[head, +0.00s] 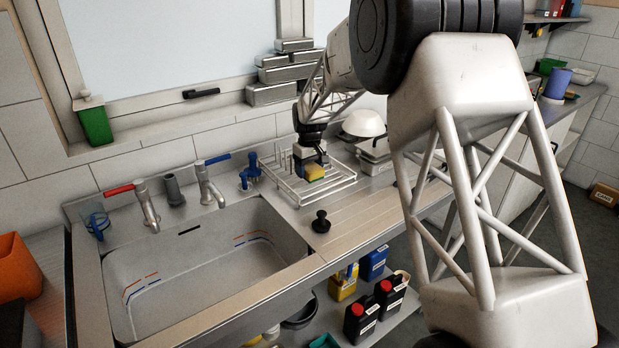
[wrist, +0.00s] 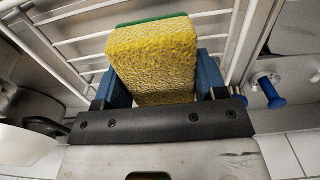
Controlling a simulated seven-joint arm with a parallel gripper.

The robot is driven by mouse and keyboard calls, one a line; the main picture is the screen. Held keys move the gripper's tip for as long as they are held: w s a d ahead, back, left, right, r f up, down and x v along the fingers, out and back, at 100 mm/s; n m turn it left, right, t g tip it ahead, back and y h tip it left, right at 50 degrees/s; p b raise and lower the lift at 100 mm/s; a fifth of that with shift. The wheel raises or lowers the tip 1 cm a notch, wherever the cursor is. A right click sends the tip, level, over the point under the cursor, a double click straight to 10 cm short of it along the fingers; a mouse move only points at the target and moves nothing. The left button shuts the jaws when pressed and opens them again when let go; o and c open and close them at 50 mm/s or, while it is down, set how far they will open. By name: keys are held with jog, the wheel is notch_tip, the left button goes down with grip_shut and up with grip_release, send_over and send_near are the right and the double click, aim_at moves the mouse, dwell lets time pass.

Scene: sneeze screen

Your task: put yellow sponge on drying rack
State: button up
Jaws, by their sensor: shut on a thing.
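The yellow sponge (wrist: 152,60) with a green layer on its far side is between the two blue fingers of my gripper (wrist: 160,88) in the wrist view. My gripper (head: 314,168) is shut on it. In the head view the sponge (head: 315,173) shows just below my gripper, over the white wire drying rack (head: 286,191). The rack also shows behind the sponge in the wrist view (wrist: 62,33). I cannot tell whether the sponge touches the rack's wires.
The sink basin (head: 195,262) is left of the rack, with a blue-handled tap (head: 208,183) behind it. A black plunger-like stopper (head: 321,222) stands on the ridged drainboard in front. A white bowl (head: 364,124) on stacked containers stands right of the rack.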

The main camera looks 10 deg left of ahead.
aim_at(310, 166)
dwell(0.3)
jog(key=shift+f, duration=1.75)
jog(key=o, duration=0.9)
jog(key=shift+f, duration=0.1)
notch_tip(310, 166, up, 12)
jog(key=shift+r, duration=0.15)
